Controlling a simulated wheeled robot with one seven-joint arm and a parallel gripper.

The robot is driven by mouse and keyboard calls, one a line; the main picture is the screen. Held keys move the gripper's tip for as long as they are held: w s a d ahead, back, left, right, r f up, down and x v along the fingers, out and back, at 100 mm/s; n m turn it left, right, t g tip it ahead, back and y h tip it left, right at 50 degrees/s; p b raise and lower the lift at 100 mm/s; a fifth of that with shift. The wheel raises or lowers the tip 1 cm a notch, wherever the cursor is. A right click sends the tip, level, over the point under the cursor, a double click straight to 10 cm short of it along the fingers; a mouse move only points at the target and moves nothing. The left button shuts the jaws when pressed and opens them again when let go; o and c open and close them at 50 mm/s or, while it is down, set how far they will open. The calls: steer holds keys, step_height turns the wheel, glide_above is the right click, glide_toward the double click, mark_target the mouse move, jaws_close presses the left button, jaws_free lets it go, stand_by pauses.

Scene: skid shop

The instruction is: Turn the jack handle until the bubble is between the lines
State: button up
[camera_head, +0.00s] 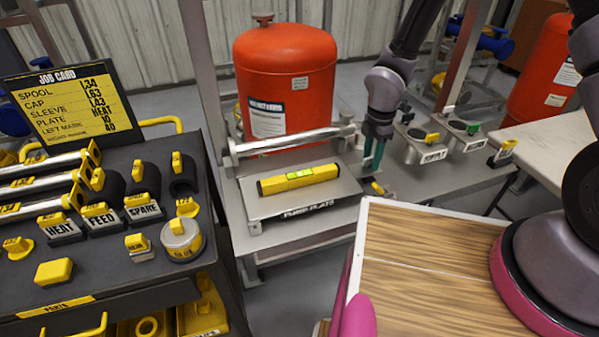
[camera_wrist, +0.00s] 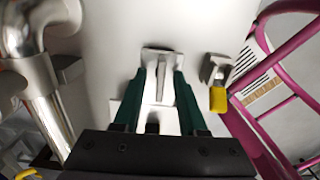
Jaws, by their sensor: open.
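A yellow spirit level (camera_head: 270,187) with a green vial lies on the grey pump plate (camera_head: 262,208). The bubble's place against the lines is too small to tell. My gripper (camera_head: 373,163) points down at the plate's right end, its teal fingers apart. In the wrist view, my gripper (camera_wrist: 161,75) has a grey upright tab (camera_wrist: 160,84) showing between its fingers; contact cannot be told. A small yellow-tipped metal part (camera_wrist: 218,98) is just right of the fingers. A yellow-tipped part (camera_head: 377,188) also shows below the gripper in the head view. Which part is the jack handle is unclear.
A metal pipe (camera_head: 290,143) runs behind the level, and a red tank (camera_head: 285,80) stands behind it. A black cart (camera_head: 100,190) with labelled yellow-handled parts and a job card (camera_head: 70,95) is at left. A wooden-topped surface (camera_head: 420,265) is in front at right.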

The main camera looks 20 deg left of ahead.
steer(key=shift+r, duration=3.5)
steer(key=m, duration=0.6)
steer(key=shift+r+m, duration=0.35)
steer(key=shift+m, duration=0.05)
steer(key=m, duration=0.4)
steer(key=shift+r+m, duration=0.3)
steer(key=shift+r, duration=0.1)
steer(key=shift+r, duration=0.1)
